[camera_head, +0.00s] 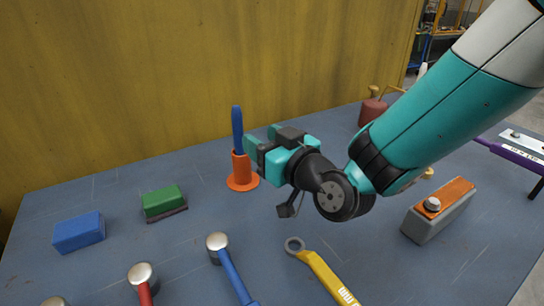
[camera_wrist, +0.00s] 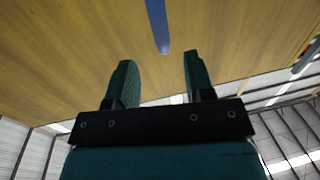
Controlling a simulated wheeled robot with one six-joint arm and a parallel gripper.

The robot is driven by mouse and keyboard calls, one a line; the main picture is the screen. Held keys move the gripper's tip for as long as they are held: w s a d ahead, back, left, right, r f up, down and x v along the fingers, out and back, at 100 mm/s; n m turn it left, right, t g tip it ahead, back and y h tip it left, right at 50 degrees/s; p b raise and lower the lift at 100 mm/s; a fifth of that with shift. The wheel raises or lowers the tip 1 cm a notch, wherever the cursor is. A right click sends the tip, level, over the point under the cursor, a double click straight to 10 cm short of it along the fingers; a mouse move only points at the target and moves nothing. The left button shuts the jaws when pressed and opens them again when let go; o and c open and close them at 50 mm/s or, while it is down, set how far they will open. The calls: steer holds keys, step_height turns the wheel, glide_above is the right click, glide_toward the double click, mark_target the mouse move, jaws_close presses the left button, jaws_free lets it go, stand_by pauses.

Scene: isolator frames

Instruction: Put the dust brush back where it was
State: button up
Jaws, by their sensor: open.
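A blue handle (camera_head: 237,128), which looks like the dust brush's, stands upright in an orange holder (camera_head: 242,173) with a flared base. Its lower end is hidden inside the holder. My gripper (camera_head: 262,147) is open and empty, just right of the handle and above the holder's level. In the wrist view the blue handle (camera_wrist: 157,22) shows beyond the gap between my two fingertips (camera_wrist: 156,68). The fingers look apart from it.
A blue block (camera_head: 79,232) and a green block (camera_head: 162,201) with a dark underside lie left. Hammers, including a blue-handled one (camera_head: 228,268), and a yellow wrench (camera_head: 325,275) lie in front. An orange-topped grey block (camera_head: 438,212) sits right. A yellow wall (camera_head: 150,80) stands behind.

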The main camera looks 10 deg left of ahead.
steer(key=s+d+m+g+h, duration=0.2)
steer(key=s+d+g+h, duration=0.6)
steer(key=s+d, duration=1.4)
steer(key=f+g, duration=0.1)
steer(key=g, duration=0.3)
steer(key=shift+g+h+b, duration=0.3)
steer(key=shift+h+b, duration=0.1)
steer(key=shift+a, duration=0.1)
stand_by(0.6)
